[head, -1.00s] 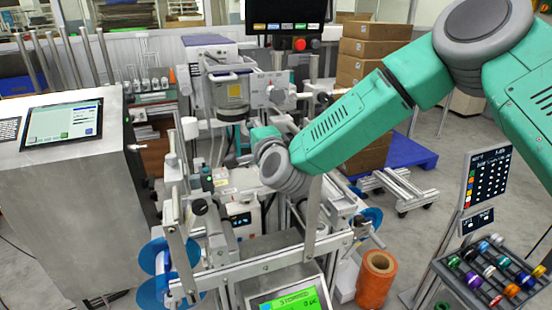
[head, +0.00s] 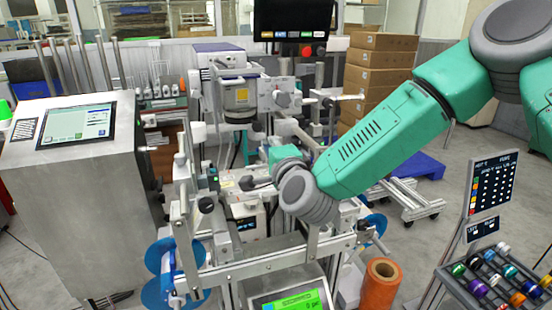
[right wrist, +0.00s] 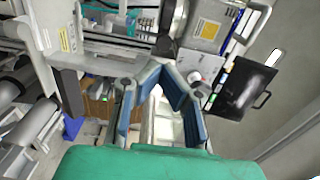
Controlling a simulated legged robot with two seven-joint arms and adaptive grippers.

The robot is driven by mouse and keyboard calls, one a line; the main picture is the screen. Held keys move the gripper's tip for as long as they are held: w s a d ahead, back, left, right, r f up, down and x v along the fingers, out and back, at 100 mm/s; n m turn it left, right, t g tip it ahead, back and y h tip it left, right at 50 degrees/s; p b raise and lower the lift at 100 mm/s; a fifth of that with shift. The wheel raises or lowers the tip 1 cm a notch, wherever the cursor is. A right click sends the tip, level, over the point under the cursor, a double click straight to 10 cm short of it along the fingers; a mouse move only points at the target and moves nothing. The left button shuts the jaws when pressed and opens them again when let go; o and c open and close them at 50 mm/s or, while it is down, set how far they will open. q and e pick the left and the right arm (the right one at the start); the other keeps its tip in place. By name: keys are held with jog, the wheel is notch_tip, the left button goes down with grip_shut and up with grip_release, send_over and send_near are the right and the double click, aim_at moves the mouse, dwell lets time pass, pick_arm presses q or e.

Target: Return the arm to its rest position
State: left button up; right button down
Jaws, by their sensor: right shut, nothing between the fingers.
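My right arm comes in from the right in the head view, its green forearm reaching over the middle of the machine. My right gripper (head: 246,184) is partly hidden by its grey wrist and lies among the machine parts. In the right wrist view the right gripper (right wrist: 158,68) shows two blue-padded fingers that meet at their tips, with nothing held. Whether the fingers touch any machine part cannot be told. My left gripper is not in view.
The grey machine frame (head: 290,262) stands below the arm. A steel console (head: 75,215) with a screen is at left. An orange roll (head: 380,285) stands right of the frame. A rack of coloured reels (head: 500,275) is at far right. Boxes (head: 381,60) are stacked behind. Floor shows between roll and rack.

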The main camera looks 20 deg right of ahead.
jog(key=s, duration=0.5)
jog(key=s+f+n+g+y, duration=0.1)
jog(key=s+f+n+g, duration=0.5)
jog(key=f, duration=0.7)
jog(key=s+f+n+g+y, duration=0.15)
jog(key=s+f+n, duration=0.25)
jog(key=s+f, duration=0.65)
jog(key=s+d+f+n+g+h, duration=0.1)
jog(key=s+d+f+n+g, duration=0.3)
jog(key=s, duration=0.7)
jog(key=s+d+f+n+g+h+b, duration=0.1)
jog(key=s+d+f+n+g, duration=0.3)
jog(key=s+f, duration=0.7)
jog(key=d+g+h, duration=0.1)
jog(key=d+g, duration=0.1)
jog(key=d, duration=0.2)
jog(key=shift+s+f, duration=0.15)
jog(key=shift+s, duration=0.1)
jog(key=shift+h, duration=0.25)
